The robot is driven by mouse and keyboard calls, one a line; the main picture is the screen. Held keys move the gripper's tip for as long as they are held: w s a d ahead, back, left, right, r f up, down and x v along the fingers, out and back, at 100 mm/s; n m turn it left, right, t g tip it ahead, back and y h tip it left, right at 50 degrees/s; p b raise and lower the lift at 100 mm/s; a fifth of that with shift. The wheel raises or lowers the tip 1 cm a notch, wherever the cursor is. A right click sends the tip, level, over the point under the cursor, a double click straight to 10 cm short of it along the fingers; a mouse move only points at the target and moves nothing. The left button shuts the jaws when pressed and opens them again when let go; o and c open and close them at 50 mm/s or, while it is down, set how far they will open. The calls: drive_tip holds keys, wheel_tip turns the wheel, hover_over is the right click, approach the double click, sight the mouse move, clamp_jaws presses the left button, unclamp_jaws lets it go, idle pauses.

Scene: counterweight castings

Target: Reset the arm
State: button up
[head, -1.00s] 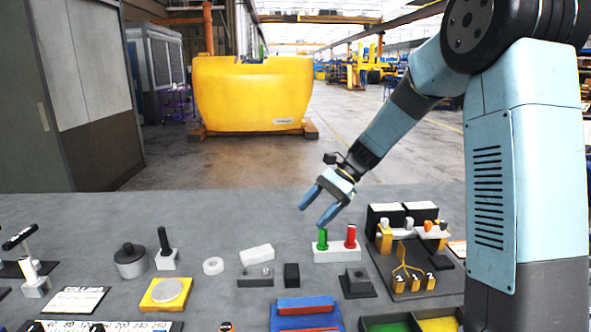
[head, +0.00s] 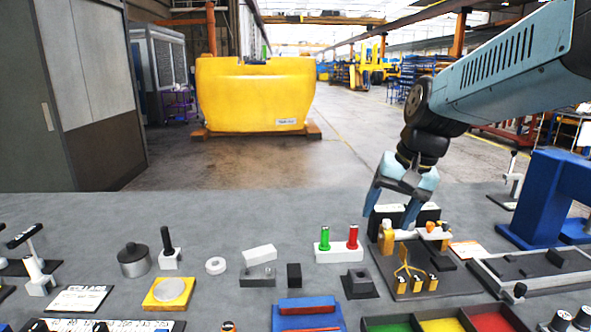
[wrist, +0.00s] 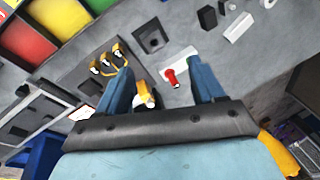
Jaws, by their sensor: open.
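My gripper (head: 389,217) is open, with its two blue fingers pointing down over the dark fixture with yellow hooks (head: 402,282) at the right of the bench. In the wrist view my gripper (wrist: 168,78) shows nothing held between its fingers. A yellow and white part of the fixture (wrist: 145,95) appears beside one finger; whether they touch I cannot tell. The white block with a green and a red peg (head: 338,251) stands just left of my gripper. The red peg also shows in the wrist view (wrist: 170,77), seen between the fingers.
A bin with green, yellow and red compartments (head: 440,326) sits at the front right. A blue press-like stand (head: 545,195) is at the far right. A blue block with a red top (head: 306,312) and a yellow plate with a disc (head: 168,292) lie on the grey bench (head: 90,212).

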drive_tip(key=s+d+r+n+t+h, duration=0.1)
drive_tip(key=s+d+n+t+h, duration=0.1)
drive_tip(key=s+d, duration=0.3)
drive_tip(key=s+n+t, duration=0.1)
drive_tip(key=s, duration=0.2)
drive_tip(key=shift+d+r, duration=0.25)
drive_tip(key=shift+d, duration=0.05)
drive_tip(key=shift+s, duration=0.1)
idle(0.4)
